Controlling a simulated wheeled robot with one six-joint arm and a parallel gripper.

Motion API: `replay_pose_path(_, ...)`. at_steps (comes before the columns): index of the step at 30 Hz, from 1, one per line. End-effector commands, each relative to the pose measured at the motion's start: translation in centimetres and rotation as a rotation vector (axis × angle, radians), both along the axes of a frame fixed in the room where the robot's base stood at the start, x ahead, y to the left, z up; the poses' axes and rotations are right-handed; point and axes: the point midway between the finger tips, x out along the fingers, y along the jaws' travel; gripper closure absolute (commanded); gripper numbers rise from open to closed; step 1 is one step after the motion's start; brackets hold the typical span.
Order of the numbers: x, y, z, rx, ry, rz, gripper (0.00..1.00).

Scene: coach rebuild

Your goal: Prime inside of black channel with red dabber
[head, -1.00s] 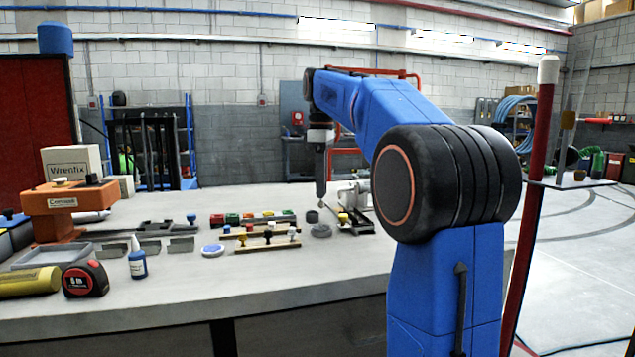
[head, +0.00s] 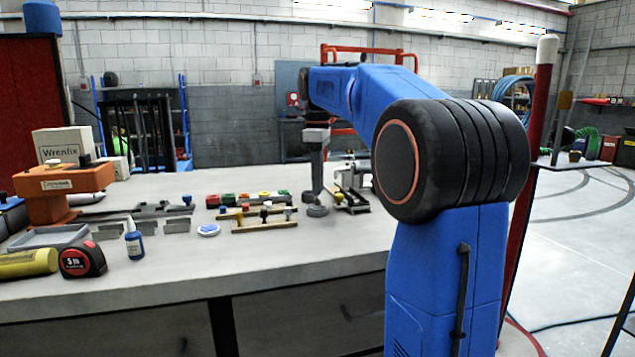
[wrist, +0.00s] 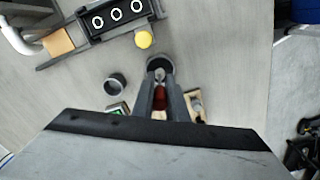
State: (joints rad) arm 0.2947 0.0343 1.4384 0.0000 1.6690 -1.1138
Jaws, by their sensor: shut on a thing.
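My gripper (wrist: 158,100) points down and is shut on the red dabber (wrist: 160,97), whose red part shows between the fingers. The dabber's pale lower end overlaps a dark round pot (wrist: 158,63); I cannot tell whether it is inside or above it. In the head view my gripper (head: 315,186) is over the bench close to that pot (head: 317,211). A long dark rail (wrist: 75,53) lies beyond the gripper in the wrist view; I cannot tell whether it is the black channel. Another dark rail (head: 150,211) lies on the bench left of centre.
A second round pot (wrist: 115,83) stands left of the gripper. A rack with coloured knobs (head: 264,223) is left of it in the head view. A yellow knob (wrist: 143,39) is near the dark rail. A tape measure (head: 82,262) and blue bottle (head: 134,244) stand at left.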

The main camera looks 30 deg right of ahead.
Motion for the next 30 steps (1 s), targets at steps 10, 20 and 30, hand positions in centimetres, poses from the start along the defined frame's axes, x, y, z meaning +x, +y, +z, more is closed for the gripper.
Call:
replay_pose_path(10,0.0,0.0,0.02,0.0,0.0,0.0,1.0)
replay_pose_path(20,0.01,-0.01,-0.18,0.0,0.0,0.0,1.0)
replay_pose_path(30,0.01,-0.01,-0.51,0.0,0.0,0.0,1.0)
